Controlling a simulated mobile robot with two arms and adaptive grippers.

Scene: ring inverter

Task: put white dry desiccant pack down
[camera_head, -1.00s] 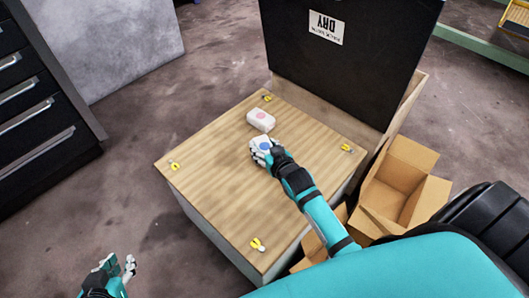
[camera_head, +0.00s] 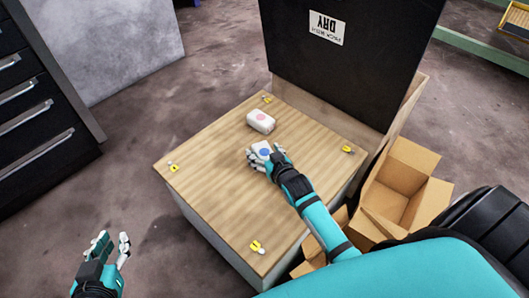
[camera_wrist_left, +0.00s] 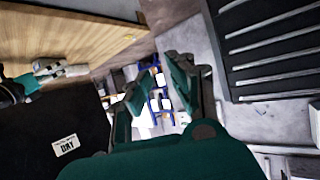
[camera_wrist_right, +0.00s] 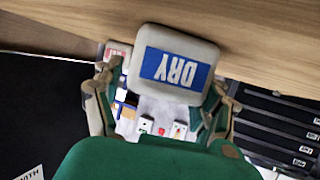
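In the right wrist view the pack (camera_wrist_right: 172,62) shows a blue DRY label. My right gripper (camera_head: 258,158) is shut on it, with fingers at both sides. The pack is at or just above the wood; I cannot tell whether it touches. A second white pack with a pink mark (camera_head: 261,121) lies just behind it. My left gripper (camera_head: 114,243) is empty, its fingers apart, over the floor at the lower left; it also shows in the left wrist view (camera_wrist_left: 165,85).
Yellow clips (camera_head: 257,247) sit near the crate top's corners. A black panel with a DRY sign (camera_head: 326,28) stands at the back. An open cardboard box (camera_head: 398,190) is at the right. A black drawer cabinet (camera_head: 40,110) stands at the left.

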